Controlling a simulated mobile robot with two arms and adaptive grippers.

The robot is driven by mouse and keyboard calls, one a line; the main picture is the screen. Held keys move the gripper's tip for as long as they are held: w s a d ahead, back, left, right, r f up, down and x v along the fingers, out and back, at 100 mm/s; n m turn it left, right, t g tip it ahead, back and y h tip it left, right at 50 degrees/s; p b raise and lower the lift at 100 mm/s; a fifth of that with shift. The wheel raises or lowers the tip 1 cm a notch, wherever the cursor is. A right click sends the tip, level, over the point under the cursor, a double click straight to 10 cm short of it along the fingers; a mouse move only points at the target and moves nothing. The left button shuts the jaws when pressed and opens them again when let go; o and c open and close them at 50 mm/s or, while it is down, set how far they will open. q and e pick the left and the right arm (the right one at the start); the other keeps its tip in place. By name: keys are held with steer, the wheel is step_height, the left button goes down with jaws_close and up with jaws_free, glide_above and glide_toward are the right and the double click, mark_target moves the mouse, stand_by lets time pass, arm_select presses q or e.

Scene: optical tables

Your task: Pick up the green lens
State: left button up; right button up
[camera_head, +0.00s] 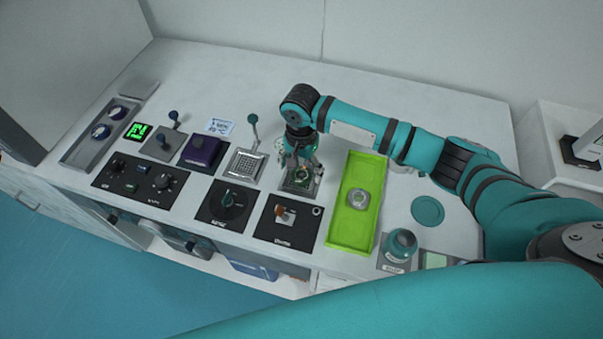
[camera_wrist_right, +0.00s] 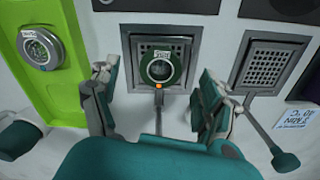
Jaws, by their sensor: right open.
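My right gripper (camera_wrist_right: 157,86) is open and empty, with one finger on each side of the lens and clear space between. In the head view the right gripper (camera_head: 300,160) points down over the holder. My left gripper is in neither view.
A lime green tray (camera_head: 346,232) right of the holder carries a grey round lens piece (camera_head: 358,199). A perforated plate with a lever (camera_head: 246,164) stands to the left. Black control panels (camera_head: 290,236) lie in front. A teal disc (camera_head: 427,210) and a teal knob (camera_head: 402,241) are at right.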

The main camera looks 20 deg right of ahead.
mark_target(301, 175)
steer(key=shift+w+f, duration=0.1)
steer(key=shift+f, duration=1.45)
steer(key=c, duration=1.3)
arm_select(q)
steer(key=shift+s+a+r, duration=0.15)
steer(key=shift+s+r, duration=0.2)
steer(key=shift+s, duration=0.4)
arm_select(e)
steer(key=shift+r, duration=0.1)
